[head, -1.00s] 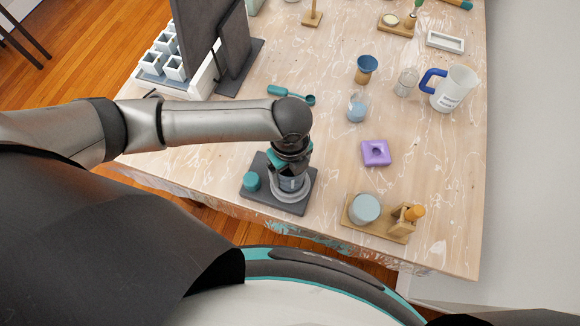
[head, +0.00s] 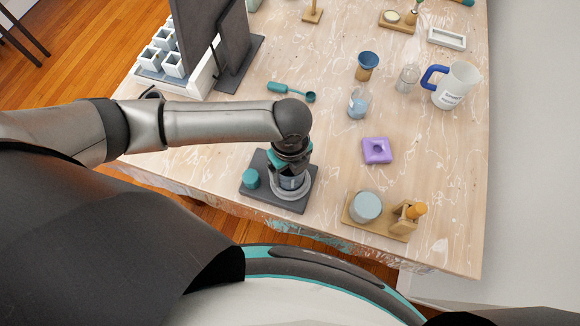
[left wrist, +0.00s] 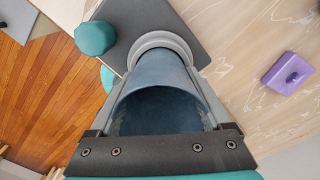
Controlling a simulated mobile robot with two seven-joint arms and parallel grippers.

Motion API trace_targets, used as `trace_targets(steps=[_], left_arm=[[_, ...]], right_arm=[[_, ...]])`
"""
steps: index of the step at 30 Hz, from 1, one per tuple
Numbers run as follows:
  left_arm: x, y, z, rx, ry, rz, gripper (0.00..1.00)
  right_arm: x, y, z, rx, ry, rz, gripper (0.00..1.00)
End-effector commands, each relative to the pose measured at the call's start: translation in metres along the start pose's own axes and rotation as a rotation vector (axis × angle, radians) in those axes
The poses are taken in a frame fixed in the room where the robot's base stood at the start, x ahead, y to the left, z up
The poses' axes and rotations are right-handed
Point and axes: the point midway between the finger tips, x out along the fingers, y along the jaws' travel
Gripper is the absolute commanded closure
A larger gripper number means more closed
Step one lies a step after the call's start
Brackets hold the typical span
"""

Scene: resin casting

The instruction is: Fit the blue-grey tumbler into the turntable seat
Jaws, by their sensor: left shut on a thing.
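The blue-grey tumbler (left wrist: 160,90) is held in my left gripper (head: 290,180), which is shut on it. In the left wrist view its open mouth faces the camera and its far end is at the pale grey ring of the turntable seat (left wrist: 158,42). In the head view the gripper stands over the seat (head: 296,191) and hides most of the tumbler. The turntable's dark base (head: 262,202) carries a teal knob (head: 250,178) left of the seat. I cannot tell how deep the tumbler sits in the ring. My right gripper is not in view.
A purple block (head: 377,151) lies right of the turntable. A wooden stand with a grey-blue round pad (head: 366,206) is near the front right. Cups and a white jug (head: 455,85) with a blue handle stand further back. A dark panel (head: 205,45) rises at the back left.

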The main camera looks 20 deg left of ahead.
Motion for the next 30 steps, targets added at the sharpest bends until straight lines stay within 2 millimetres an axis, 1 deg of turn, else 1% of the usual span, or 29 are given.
trace_targets(steps=[7,11,12,16,17,25,28,30], left_arm=[[0.006,0.0,0.0,0.0,0.001,-0.001,0.79],[0.005,0.0,0.0,0.0,0.001,-0.001,0.79],[0.005,0.0,0.0,0.0,0.001,-0.001,0.17],[0.005,0.0,0.0,0.0,0.001,-0.001,0.02],[0.005,0.0,0.0,0.0,0.001,-0.001,0.0],[0.004,0.0,0.0,0.0,0.0,0.0,0.0],[-0.005,-0.001,0.0,0.001,0.0,-0.003,0.0],[-0.017,-0.001,0.0,0.001,0.0,-0.004,0.0]], right_arm=[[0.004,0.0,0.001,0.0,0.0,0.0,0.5],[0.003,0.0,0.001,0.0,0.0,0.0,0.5],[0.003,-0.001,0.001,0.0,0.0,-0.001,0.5],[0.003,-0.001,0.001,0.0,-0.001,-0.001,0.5],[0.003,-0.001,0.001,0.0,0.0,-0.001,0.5],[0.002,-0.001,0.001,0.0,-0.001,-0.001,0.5],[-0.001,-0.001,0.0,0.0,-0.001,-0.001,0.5],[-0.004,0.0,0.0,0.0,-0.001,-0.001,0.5]])
